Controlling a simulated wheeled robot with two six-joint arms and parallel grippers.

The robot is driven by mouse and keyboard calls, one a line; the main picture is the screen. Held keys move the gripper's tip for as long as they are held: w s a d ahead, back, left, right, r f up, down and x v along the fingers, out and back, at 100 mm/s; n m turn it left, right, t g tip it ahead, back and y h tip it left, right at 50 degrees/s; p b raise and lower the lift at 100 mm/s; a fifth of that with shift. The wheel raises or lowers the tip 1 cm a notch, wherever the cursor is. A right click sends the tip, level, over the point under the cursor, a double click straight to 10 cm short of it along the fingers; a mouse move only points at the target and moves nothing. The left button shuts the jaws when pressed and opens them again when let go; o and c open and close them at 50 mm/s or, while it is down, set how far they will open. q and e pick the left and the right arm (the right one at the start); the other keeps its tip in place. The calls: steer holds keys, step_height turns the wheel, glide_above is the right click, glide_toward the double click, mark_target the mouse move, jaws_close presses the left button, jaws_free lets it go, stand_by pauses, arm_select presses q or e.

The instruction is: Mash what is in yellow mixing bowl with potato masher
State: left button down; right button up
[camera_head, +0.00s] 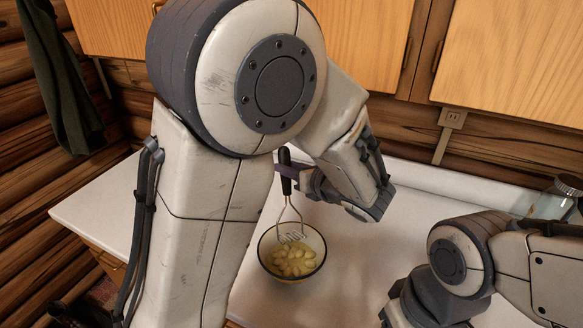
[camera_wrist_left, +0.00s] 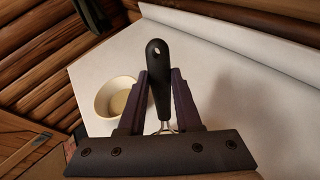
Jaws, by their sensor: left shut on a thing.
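The yellow mixing bowl (camera_head: 318,262) stands on the white counter in the head view, with several pale yellow pieces (camera_head: 294,260) in it. It also shows in the left wrist view (camera_wrist_left: 103,103), left of the fingers. The potato masher (camera_head: 285,172) has a black handle and a wire head. My left gripper (camera_head: 289,172) is shut on its black handle, which stands upright between the fingers in the left wrist view (camera_wrist_left: 157,80). The wire head is over the bowl, at or just above the pieces; I cannot tell if it touches them. My right gripper is not clearly visible; only my right arm shows at lower right.
The white counter (camera_head: 345,240) is clear around the bowl. A glass jar (camera_head: 566,187) stands at the far right. Wooden cabinets (camera_head: 515,55) hang above the counter. A dark green cloth (camera_head: 60,85) hangs at the left wall.

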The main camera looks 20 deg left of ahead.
mark_target(289, 196)
arm_select(q)
steer(key=shift+s+d+f+b, duration=0.2)
steer(key=shift+s+f+b, duration=0.2)
steer(key=shift+f+b, duration=0.5)
steer(key=shift+s+d+f+b, duration=0.25)
steer(key=shift+s+f+b, duration=0.25)
steer(key=shift+f, duration=0.75)
steer(key=shift+s+d+f+b, duration=0.2)
steer(key=shift+s+f+b, duration=0.15)
steer(key=shift+f+b, duration=0.55)
steer(key=shift+p, duration=0.3)
